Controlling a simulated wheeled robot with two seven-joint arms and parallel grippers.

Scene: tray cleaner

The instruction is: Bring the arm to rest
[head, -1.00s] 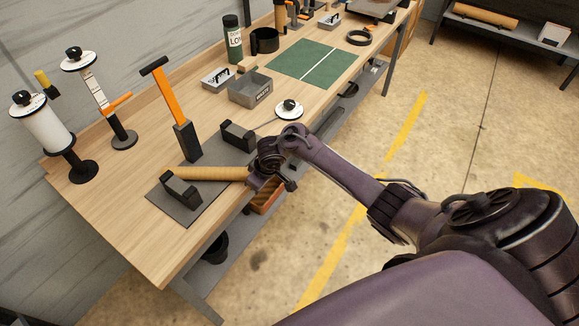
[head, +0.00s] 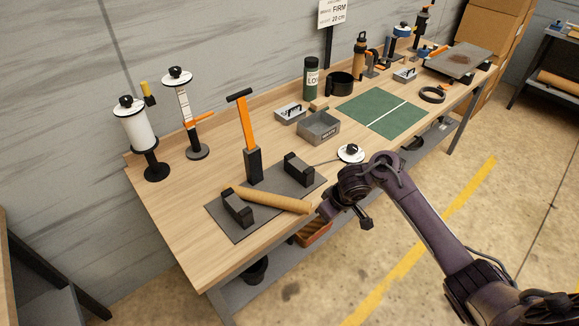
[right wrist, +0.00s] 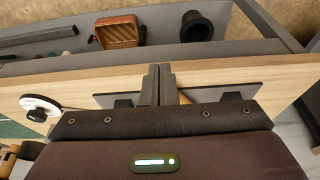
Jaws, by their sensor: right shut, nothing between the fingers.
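My right arm reaches in from the right in the head view. Its gripper (head: 327,208) is at the bench's front edge, beside the right end of a tan roll (head: 275,200). Whether they touch is hard to tell in this view. In the right wrist view the two dark fingers (right wrist: 160,84) are together with nothing between them, over the edge of the wooden bench top. The roll lies across a dark grey mat (head: 238,232) with two black blocks, one at each side. My left gripper is not in view.
The wooden bench (head: 180,228) holds a grey bin (head: 318,128), a green mat (head: 372,115), an orange-handled tool (head: 248,125) standing in a black holder, and a white disc (head: 350,153). An orange crate (right wrist: 118,30) sits on the lower shelf. The floor at right is open.

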